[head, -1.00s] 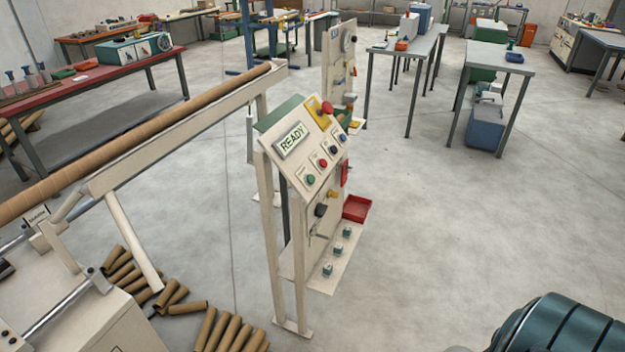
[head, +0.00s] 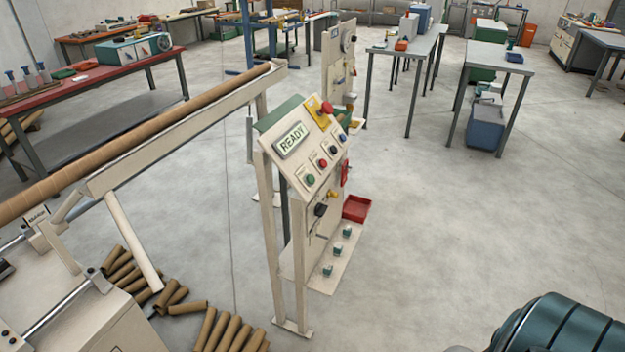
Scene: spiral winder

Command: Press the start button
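A cream control panel (head: 305,155) stands on a post frame near the middle of the head view, its sloped face turned to the right. Its display (head: 292,138) reads READY. Below the display is a row of small buttons: a green button (head: 310,180), a red button (head: 323,163), a dark button and a blue button (head: 341,138). I cannot read their labels. A larger red mushroom button (head: 326,107) sits on a yellow plate at the panel's top. Neither of my grippers is in view.
A long cardboard tube (head: 130,145) lies along a cream rail to the left of the panel. Several cut tubes (head: 222,330) lie on the floor below. A red tray (head: 356,208) sits beside the panel's base. The floor to the right is open.

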